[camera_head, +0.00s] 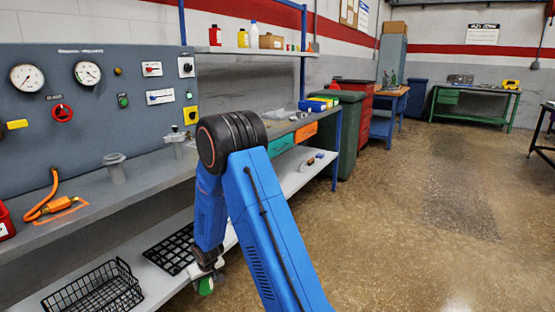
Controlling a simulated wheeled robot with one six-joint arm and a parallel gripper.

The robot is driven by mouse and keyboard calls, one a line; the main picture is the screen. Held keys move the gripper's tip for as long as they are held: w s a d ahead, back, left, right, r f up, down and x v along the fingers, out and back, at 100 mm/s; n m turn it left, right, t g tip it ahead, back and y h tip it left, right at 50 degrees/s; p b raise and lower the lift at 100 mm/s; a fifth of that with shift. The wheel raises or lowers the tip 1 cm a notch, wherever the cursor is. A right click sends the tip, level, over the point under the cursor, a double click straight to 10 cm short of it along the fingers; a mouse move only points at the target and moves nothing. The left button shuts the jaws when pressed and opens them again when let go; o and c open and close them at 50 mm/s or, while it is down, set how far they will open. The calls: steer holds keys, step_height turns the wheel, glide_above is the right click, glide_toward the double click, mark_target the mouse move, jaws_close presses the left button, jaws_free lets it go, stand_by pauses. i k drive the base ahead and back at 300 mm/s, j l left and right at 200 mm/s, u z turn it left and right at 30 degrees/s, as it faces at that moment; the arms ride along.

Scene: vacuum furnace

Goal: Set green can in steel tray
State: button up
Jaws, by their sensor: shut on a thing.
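My gripper (205,272) is low in the head view, at the lower end of my blue arm, in front of the lower shelf. It is shut on the green can (206,286). Only a small part of the can shows below the jaws, and its lower end is not clear. I cannot make out a steel tray for certain; my arm hides part of the shelves.
A black wire basket (98,290) and a black grid tray (172,250) sit on the lower shelf (128,272). An orange hose (52,207) lies on the upper shelf at left. A dark green bin (345,135) stands beyond the bench. Open floor (430,230) is at right.

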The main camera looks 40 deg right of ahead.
mark_target(282, 111)
steer(key=i+l, duration=0.1)
steer(key=l, duration=0.35)
steer(key=i+l, duration=0.1)
steer(key=l, duration=0.85)
steer(key=i+l, duration=0.15)
steer(key=l, duration=0.35)
